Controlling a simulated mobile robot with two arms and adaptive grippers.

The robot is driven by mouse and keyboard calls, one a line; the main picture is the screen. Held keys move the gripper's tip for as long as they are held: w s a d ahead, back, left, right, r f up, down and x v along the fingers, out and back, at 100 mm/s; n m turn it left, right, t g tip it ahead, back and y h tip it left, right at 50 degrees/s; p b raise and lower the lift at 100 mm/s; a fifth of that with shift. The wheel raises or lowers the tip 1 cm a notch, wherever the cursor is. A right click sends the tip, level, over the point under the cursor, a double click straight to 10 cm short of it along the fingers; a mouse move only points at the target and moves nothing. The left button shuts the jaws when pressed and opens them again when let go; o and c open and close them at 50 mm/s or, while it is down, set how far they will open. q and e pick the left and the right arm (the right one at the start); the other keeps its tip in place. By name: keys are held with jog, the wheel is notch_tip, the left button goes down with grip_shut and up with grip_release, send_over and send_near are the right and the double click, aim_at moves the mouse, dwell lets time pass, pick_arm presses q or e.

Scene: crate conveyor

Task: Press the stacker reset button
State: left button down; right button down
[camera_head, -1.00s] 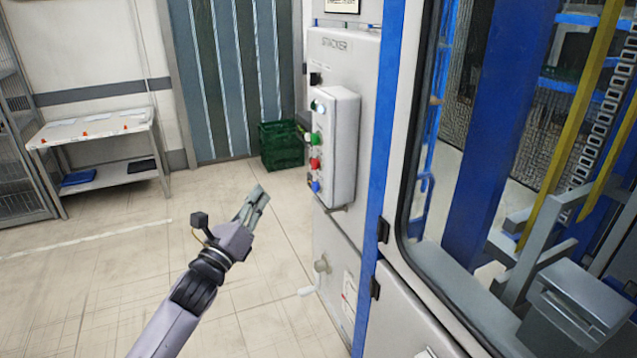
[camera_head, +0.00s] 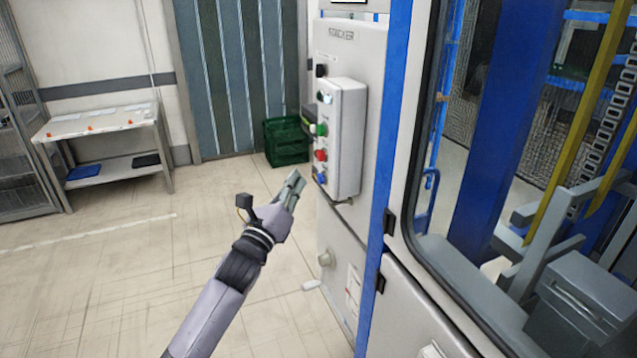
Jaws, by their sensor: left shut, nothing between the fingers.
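The stacker's button box (camera_head: 347,138) is a pale grey box on the white cabinet marked STACKER (camera_head: 343,37). Down its left face are a white or clear button (camera_head: 324,97), a green button (camera_head: 319,129), a red button (camera_head: 321,155) and a blue button (camera_head: 321,177). Button labels are too small to read. My left gripper (camera_head: 295,180) is shut and empty. Its fingertips point up, just left of and slightly below the blue button in the picture; they appear apart from it. My right gripper is not in view.
A black switch (camera_head: 320,70) sits above the box. The glazed machine with a blue frame (camera_head: 393,130) fills the right. A green crate (camera_head: 286,141) and a table (camera_head: 98,121) stand behind. Open floor lies left.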

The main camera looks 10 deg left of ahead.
pick_arm(q)
jog(key=shift+w+d, duration=0.45)
jog(key=shift+d, duration=0.2)
dwell(1.0)
jog(key=shift+d, duration=0.1)
jog(key=shift+w+d, duration=0.25)
jog(key=shift+w+d+b, duration=0.2)
jog(key=shift+d+b, duration=0.2)
jog(key=shift+b, duration=0.05)
dwell(0.7)
jog(key=shift+a, duration=0.15)
jog(key=shift+s+a+p, duration=0.3)
jog(key=shift+s+a, duration=0.15)
jog(key=shift+a, duration=0.1)
dwell(0.3)
